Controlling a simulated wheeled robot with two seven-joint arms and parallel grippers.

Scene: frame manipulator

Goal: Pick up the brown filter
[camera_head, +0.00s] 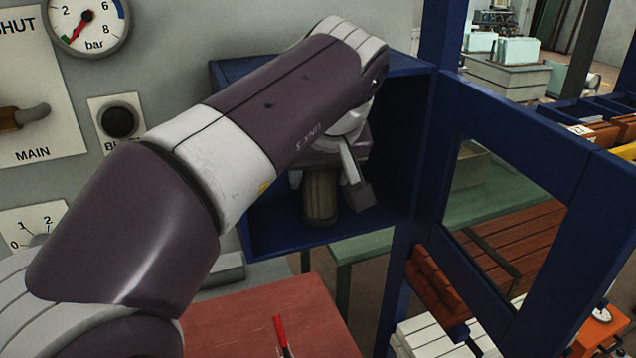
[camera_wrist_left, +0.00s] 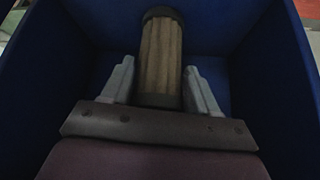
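The brown filter (camera_head: 320,196) is a ribbed cylinder with dark end caps. It stands upright in an open blue cabinet (camera_head: 285,232). In the left wrist view the filter (camera_wrist_left: 160,58) shows between the two grey fingers of my left gripper (camera_wrist_left: 160,82). The fingers are apart, with a gap on each side of the filter. In the head view my left gripper (camera_head: 340,184) is inside the cabinet at the filter, partly hidden by my own arm. My right gripper is not in view.
The cabinet's blue framed door (camera_head: 575,190) stands open to the right. A pressure gauge (camera_head: 85,22) and a black button (camera_head: 119,121) are on the grey panel at left. A red table top (camera_head: 260,320) with a red pen-like item (camera_head: 281,332) lies below.

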